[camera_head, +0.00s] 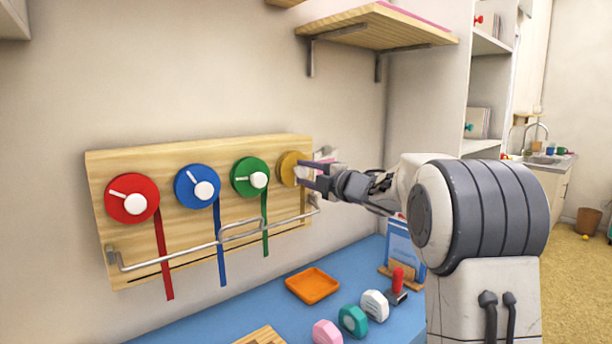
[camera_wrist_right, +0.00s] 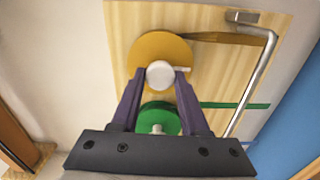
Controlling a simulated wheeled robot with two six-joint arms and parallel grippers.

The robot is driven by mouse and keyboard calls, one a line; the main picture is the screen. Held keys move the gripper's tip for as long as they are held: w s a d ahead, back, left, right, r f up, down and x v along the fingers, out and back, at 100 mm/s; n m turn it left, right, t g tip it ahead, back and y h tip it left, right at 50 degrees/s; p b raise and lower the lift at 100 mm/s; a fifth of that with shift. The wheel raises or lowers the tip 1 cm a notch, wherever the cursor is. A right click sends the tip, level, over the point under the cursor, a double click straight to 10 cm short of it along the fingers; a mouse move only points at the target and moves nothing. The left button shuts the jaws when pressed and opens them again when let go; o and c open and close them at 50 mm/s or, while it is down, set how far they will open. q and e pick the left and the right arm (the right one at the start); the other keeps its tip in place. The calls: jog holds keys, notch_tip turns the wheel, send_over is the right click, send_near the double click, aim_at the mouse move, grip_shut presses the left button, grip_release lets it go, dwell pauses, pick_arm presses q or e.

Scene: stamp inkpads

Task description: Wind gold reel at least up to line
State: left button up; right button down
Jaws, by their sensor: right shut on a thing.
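The gold reel (camera_head: 289,168) is the rightmost of the reels on an upright wooden board (camera_head: 130,235). My right gripper (camera_head: 300,176) is at its face, its fingers shut on the reel's white knob (camera_wrist_right: 160,74), one finger on either side. The gold reel fills the middle of the wrist view (camera_wrist_right: 150,50). Its gold ribbon (camera_head: 302,202) hangs down toward a bent metal rod (camera_head: 285,221); the ribbon's lower end is hard to make out. A thin dark line (camera_head: 172,269) runs along the board's lower part. My left gripper is not in view.
Red (camera_head: 132,199), blue (camera_head: 197,186) and green (camera_head: 249,177) reels with hanging ribbons sit left of the gold one. Below, a blue tabletop (camera_head: 262,307) carries an orange tray (camera_head: 312,285) and several stamps. A wooden shelf (camera_head: 375,28) is above.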

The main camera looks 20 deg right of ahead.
jog(key=shift+c, duration=2.2)
grip_release()
jog(key=shift+s, duration=0.1)
jog(key=b+v, duration=0.1)
jog(key=v, duration=0.9)
jog(key=shift+s, duration=0.15)
jog(key=shift+d, duration=0.1)
